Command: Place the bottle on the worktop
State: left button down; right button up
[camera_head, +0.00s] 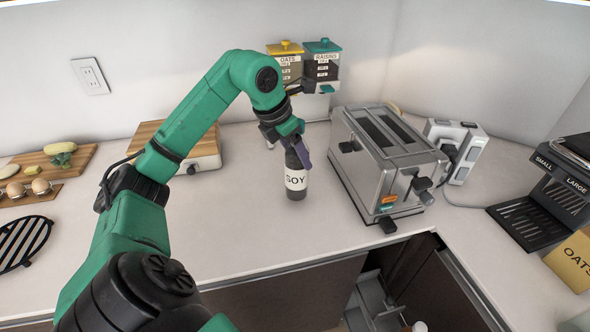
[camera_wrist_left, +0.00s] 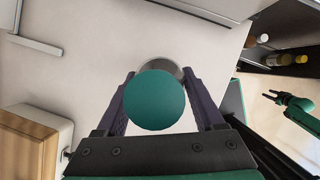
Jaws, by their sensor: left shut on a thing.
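The dark soy bottle (camera_head: 296,182) with a white label is upright over the worktop (camera_head: 250,225), left of the toaster. Its base appears at or very near the surface; I cannot tell whether it touches. My left gripper (camera_head: 298,150) is shut on the bottle's upper part. In the left wrist view, the bottle's round teal cap (camera_wrist_left: 155,100) sits between the two fingers and hides most of the body. My right gripper (camera_wrist_left: 290,101) shows small at the right of the left wrist view, away from the bottle; its jaws are too small to read.
The toaster (camera_head: 385,160) stands close to the bottle's right. A wood-topped box (camera_head: 203,158) is behind left, and oats and raisins dispensers (camera_head: 322,68) are behind. The worktop's front edge and an open drawer (camera_head: 372,300) lie in front. Clear worktop lies left of the bottle.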

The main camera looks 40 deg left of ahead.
pick_arm(q)
jog(key=f, duration=0.2)
jog(key=shift+s+d+f, duration=0.25)
jog(key=shift+d+f, duration=0.05)
jog(key=shift+f, duration=0.25)
jog(key=shift+w+a+f, duration=0.1)
jog(key=shift+w+a, duration=0.05)
jog(key=shift+c, duration=2.1)
grip_release()
jog(key=shift+f, duration=0.15)
jog(key=o, duration=0.4)
jog(key=shift+r, duration=0.3)
jog(key=shift+s+r, duration=0.2)
send_near(296, 165)
jog(key=shift+w+a, duration=0.35)
jog(key=shift+a, duration=0.4)
